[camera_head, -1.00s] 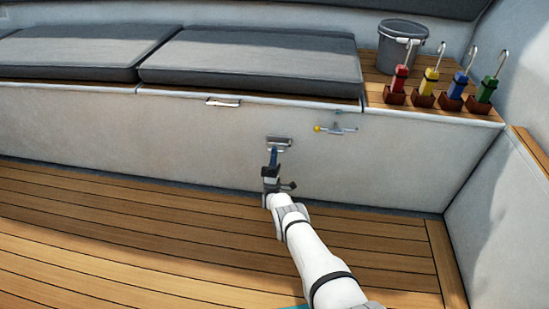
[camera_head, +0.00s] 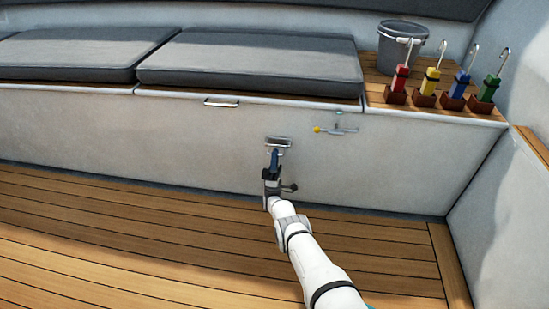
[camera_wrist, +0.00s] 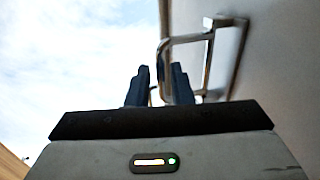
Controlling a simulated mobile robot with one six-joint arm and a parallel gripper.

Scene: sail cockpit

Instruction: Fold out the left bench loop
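A metal loop (camera_head: 278,141) is mounted on the white front of the bench (camera_head: 150,130), below the seat. In the wrist view the loop (camera_wrist: 207,38) stands out from the bench wall, with its bent end near my fingertips. My gripper (camera_head: 275,152) reaches up to the loop from below. In the wrist view its two dark fingers (camera_wrist: 160,68) are apart, and part of the loop shows in the gap between them. Sky shows beside the metal in the gap, so I see no firm grip. The lower contact is partly hidden by the fingers.
A lid handle (camera_head: 221,103) and a yellow-knobbed latch (camera_head: 335,129) are close by on the bench front. Grey cushions (camera_head: 250,63) lie on top. A bucket (camera_head: 401,45) and several coloured handles (camera_head: 429,86) stand at right. The plank floor (camera_head: 130,240) is clear.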

